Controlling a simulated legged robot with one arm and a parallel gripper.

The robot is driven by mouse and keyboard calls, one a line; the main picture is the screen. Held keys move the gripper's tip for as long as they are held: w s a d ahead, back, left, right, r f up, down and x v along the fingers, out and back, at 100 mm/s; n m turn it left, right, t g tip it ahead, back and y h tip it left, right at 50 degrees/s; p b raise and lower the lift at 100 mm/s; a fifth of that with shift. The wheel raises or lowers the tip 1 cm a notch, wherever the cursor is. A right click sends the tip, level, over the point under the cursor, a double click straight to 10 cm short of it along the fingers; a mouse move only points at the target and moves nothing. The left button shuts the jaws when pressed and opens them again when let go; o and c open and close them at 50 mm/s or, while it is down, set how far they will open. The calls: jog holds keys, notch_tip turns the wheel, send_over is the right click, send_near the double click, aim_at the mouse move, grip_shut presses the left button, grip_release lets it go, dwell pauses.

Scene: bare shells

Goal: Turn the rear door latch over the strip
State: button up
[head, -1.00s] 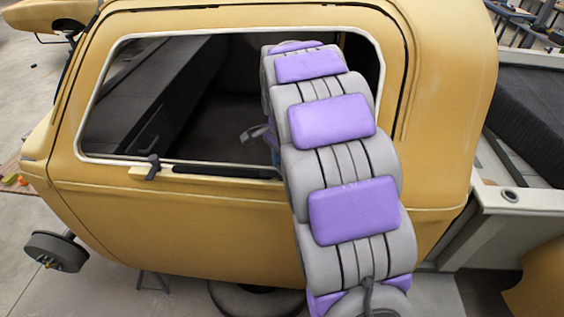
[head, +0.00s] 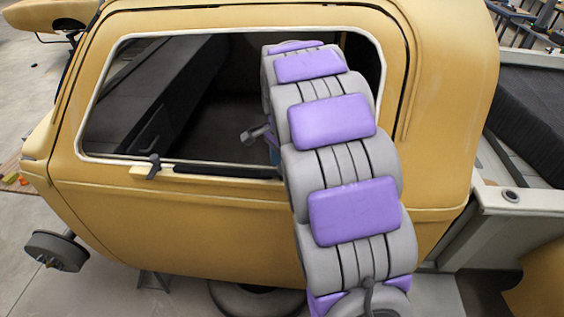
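The rear door latch (head: 153,166) is a small dark handle at the lower left of the yellow vehicle's window opening. It sits on a short cream strip (head: 138,173) and stands upright across it. A long dark strip (head: 225,171) runs to the right of it along the sill. My gripper (head: 252,134) shows only as a small grey end beside my purple and grey arm, over the opening, to the right of the latch and apart from it. The rest of the gripper is hidden behind my arm, and its fingers cannot be made out clearly.
The yellow body (head: 190,225) has a white-edged window frame (head: 92,100) around a dark interior. A wheel hub (head: 56,251) sticks out at the lower left. A tire (head: 250,299) lies below. A grey truck bed edge (head: 515,205) is at the right.

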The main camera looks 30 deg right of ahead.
notch_tip(320, 180, up, 17)
jog(key=shift+r, duration=0.15)
dwell(0.5)
dwell(0.5)
jog(key=s+a+f+n+b, duration=0.4)
jog(key=s+f+n, duration=0.1)
jog(key=s+f, duration=0.5)
jog(key=s+a+f+n+g+b, duration=0.1)
jog(key=s+a+f+n+b, duration=0.4)
jog(key=s+f, duration=0.5)
jog(key=s+a+f+n+b, duration=0.5)
jog(key=s+f, duration=0.5)
jog(key=s, duration=0.2)
jog(key=shift+s+f+n+g, duration=0.15)
jog(key=shift+n+g, duration=0.25)
jog(key=shift+n, duration=0.4)
jog(key=shift+a, duration=0.15)
